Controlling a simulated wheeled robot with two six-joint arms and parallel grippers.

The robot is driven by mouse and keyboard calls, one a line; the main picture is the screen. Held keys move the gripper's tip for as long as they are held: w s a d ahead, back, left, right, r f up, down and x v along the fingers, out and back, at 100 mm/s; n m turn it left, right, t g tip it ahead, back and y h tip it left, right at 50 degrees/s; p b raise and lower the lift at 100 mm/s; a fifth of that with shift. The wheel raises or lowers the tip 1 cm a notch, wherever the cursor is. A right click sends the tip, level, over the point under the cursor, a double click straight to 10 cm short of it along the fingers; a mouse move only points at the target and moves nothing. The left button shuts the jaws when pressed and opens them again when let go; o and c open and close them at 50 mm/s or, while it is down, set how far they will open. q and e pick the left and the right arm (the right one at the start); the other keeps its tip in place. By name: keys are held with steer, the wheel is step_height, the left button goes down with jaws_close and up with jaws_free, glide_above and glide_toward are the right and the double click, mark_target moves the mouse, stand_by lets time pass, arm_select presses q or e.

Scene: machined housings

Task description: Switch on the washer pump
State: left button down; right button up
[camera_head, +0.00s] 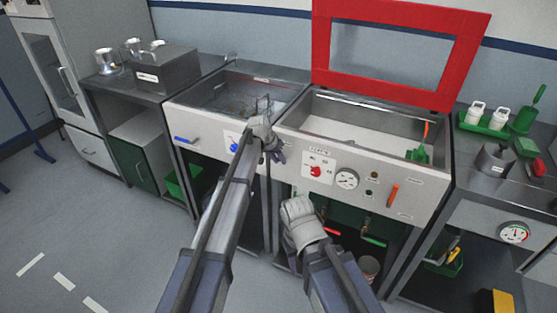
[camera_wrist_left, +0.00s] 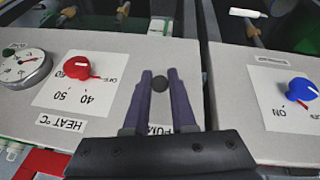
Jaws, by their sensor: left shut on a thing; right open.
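The washer's front panel (camera_head: 405,184) carries a red HEAT knob (camera_head: 316,171), which also shows in the left wrist view (camera_wrist_left: 77,67). Beside it a label partly reading PUMP (camera_wrist_left: 158,129) is mostly covered by my left gripper (camera_wrist_left: 160,80). In the head view my left gripper (camera_head: 277,154) is at the panel, left of the red knob, and hides the dark knob. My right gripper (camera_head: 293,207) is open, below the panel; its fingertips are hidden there.
A blue knob (camera_wrist_left: 301,90) with an ON mark sits on the adjoining panel. A gauge (camera_head: 346,178) is right of the red knob. The basin's red-framed lid (camera_head: 320,45) stands raised. An orange handle (camera_head: 392,195) sticks out further right.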

arm_select(q)
steer(key=c, duration=0.7)
jaws_free()
steer(key=shift+c, duration=0.2)
steer(key=shift+r, duration=0.1)
steer(key=p+v, duration=0.7)
steer(key=shift+r, duration=0.3)
steer(key=s+a+f+g+y, duration=0.1)
steer(key=s+g+y, duration=0.1)
steer(key=s, duration=1.8)
steer(key=s+a+f+g+y, duration=0.1)
steer(key=s+a+g+y, duration=0.1)
steer(key=s, duration=1.7)
steer(key=shift+s+y, duration=0.4)
